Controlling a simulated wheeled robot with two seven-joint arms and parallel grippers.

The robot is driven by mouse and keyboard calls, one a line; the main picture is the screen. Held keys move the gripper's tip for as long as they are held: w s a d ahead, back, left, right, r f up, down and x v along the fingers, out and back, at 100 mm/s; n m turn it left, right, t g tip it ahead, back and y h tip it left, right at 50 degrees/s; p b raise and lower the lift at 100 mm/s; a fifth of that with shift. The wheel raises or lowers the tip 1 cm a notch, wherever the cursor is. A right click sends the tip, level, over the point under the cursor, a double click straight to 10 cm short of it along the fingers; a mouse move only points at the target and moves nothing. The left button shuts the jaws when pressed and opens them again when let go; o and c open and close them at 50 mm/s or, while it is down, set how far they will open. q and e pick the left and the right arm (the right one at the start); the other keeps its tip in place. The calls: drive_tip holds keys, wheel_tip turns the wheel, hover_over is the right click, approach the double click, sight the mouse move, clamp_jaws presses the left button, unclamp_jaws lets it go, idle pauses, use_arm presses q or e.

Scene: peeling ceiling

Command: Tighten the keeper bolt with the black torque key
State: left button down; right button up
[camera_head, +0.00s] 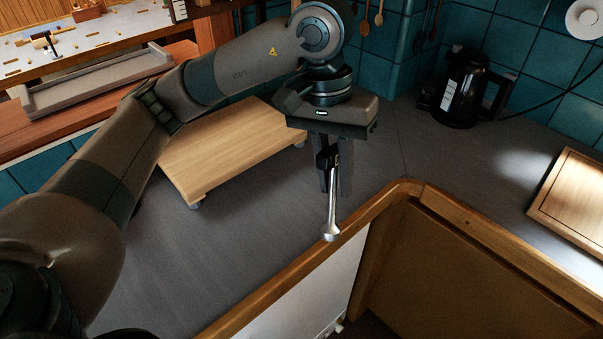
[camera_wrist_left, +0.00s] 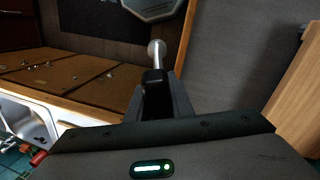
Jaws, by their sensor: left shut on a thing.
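My left gripper (camera_head: 333,180) is shut on the black torque key (camera_head: 332,217), which hangs down from between its fingers. The key has a black grip and a silver shaft with a rounded silver end. That end is in the air over the counter's wooden front edge, near the inner corner. In the left wrist view the key's silver shaft (camera_wrist_left: 157,55) sticks out past the gripper fingers (camera_wrist_left: 160,98). I cannot make out a keeper bolt in either view. My right gripper is not in view.
A wooden board (camera_head: 235,148) on small feet stands on the grey counter (camera_head: 260,230) behind the gripper. A black kettle (camera_head: 462,88) stands at the back right, and another wooden board (camera_head: 575,205) lies at the right. A long tray (camera_head: 95,82) is at upper left.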

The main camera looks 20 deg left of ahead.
use_arm(q)
drive_tip(key=s+d+r+m+g+p, duration=0.1)
drive_tip(key=s+d+r+m+g, duration=0.15)
drive_tip(key=s+r, duration=0.7)
drive_tip(key=s+d+r+m+g, duration=0.1)
drive_tip(key=s+d+r+g, duration=0.4)
drive_tip(key=r, duration=0.7)
drive_tip(key=s+a+r+m+g+y+p, duration=0.1)
drive_tip(key=s+a+r+m+y, duration=0.1)
drive_tip(key=s+a+r, duration=0.3)
drive_tip(key=s+a+r+m+y, duration=0.1)
drive_tip(key=s+r+m, duration=0.15)
drive_tip(key=r, duration=0.45)
drive_tip(key=s+a+r+m+g+y+p, duration=0.1)
drive_tip(key=s+a+r+m+y, duration=0.1)
drive_tip(key=s+a+r, duration=0.3)
drive_tip(key=w+a+r+m+t+y, duration=0.4)
drive_tip(key=a+r+m+y, duration=0.4)
drive_tip(key=a+r, duration=0.55)
drive_tip(key=w+r+m+t+y+p, duration=0.1)
drive_tip(key=w+r+m+t+y, duration=0.1)
drive_tip(key=w+r+m+t, duration=0.2)
drive_tip(key=w+r+m+t+y, duration=0.1)
drive_tip(key=w+r+m+t, duration=0.3)
drive_tip(key=w, duration=0.7)
wheel_tip(320, 180, up, 3)
drive_tip(key=shift+w+d+t+y+p, duration=0.2)
drive_tip(key=shift+t+y+p, duration=0.2)
drive_tip(key=shift+t, duration=0.75)
